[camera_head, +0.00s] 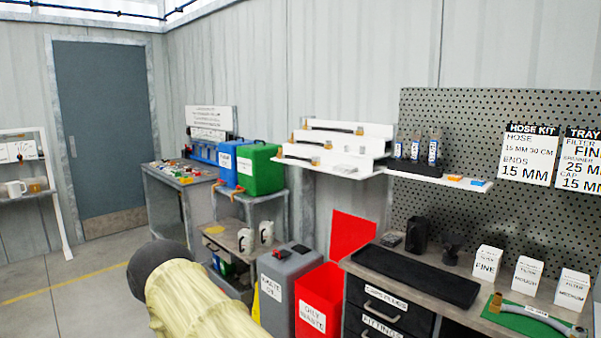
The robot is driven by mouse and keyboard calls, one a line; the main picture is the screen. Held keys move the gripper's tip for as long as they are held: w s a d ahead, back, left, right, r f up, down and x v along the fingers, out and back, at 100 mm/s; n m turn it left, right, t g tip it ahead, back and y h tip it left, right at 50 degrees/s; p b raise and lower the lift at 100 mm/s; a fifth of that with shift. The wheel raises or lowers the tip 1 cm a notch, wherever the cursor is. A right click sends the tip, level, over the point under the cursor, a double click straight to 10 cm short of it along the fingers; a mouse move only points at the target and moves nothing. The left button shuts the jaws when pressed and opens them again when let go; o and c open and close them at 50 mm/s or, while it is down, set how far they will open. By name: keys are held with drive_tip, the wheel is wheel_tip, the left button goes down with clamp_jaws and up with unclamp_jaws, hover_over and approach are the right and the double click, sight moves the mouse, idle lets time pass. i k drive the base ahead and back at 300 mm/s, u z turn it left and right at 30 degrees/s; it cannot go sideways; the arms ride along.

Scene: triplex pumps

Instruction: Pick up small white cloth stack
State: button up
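I cannot pick out a white cloth stack with certainty. A small pale flat item (345,169) lies at the right front of the white stepped shelf (300,159) on the back wall; it is too small to tell whether it is cloth. My arm, in a cream ribbed sleeve with a dark rounded part, rises at the lower left centre. My gripper's fingers do not show, and nothing held is visible.
A workbench (465,268) with a black mat (415,276) and white filter boxes (527,275) stands at right. A red oily-waste bin (318,305) and grey bin (288,290) stand beside it. Green (260,169) and blue containers sit on a cart. Floor at left is clear.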

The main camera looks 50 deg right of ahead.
sight(343, 168)
drive_tip(key=u, duration=0.15)
drive_tip(key=i, duration=1)
drive_tip(key=z, duration=0.35)
drive_tip(key=i, duration=1.4)
drive_tip(key=z, duration=1.7)
drive_tip(key=i, duration=0.65)
drive_tip(key=z, duration=0.7)
